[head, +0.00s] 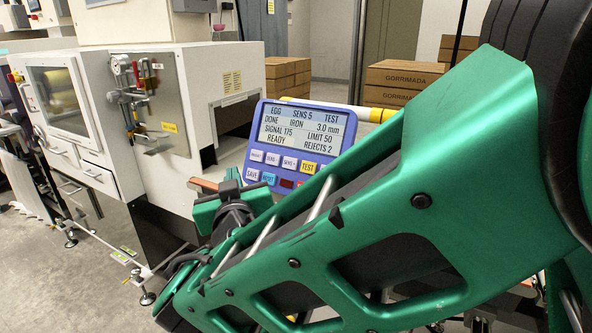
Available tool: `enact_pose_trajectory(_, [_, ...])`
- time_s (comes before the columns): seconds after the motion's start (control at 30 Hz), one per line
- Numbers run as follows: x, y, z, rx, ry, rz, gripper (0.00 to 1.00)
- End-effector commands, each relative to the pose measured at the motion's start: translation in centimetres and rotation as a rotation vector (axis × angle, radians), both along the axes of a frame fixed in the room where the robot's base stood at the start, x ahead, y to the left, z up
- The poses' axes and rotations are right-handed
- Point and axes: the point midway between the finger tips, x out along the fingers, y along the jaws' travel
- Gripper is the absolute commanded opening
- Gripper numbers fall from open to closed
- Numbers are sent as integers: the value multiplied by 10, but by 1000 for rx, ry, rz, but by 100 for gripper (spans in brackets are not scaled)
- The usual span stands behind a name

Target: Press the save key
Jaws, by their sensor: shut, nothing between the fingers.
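The purple control panel (249,146) stands tilted at the middle of the head view. Its screen (300,128) reads EGG, SENS 5, TEST, DONE, IRON 3.0 mm, SIGNAL 175, LIMIT 50, READY, REJECTS 2. The pale save key (252,175) is at the left end of the lower key row and shows clearly. The blue reset key (269,178) is beside it on the right. My gripper (233,186) is shut and empty, just below and left of the save key. My arm hides part of it, and its contact with the panel cannot be told.
The yellow test key (308,167) ends the upper row; a dark red key (286,183) lies right of reset. A white machine (190,95) with a metal plate stands left of the panel. Cartons (403,75) are stacked behind. Open floor (60,280) lies at lower left.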

Motion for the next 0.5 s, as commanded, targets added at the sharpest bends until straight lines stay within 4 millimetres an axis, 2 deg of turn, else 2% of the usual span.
enact_pose_trajectory(0.23, [23,-10,-12,-1,-1,-2,0])
enact_pose_trajectory(0.5, [32,-14,-18,0,0,0,0])
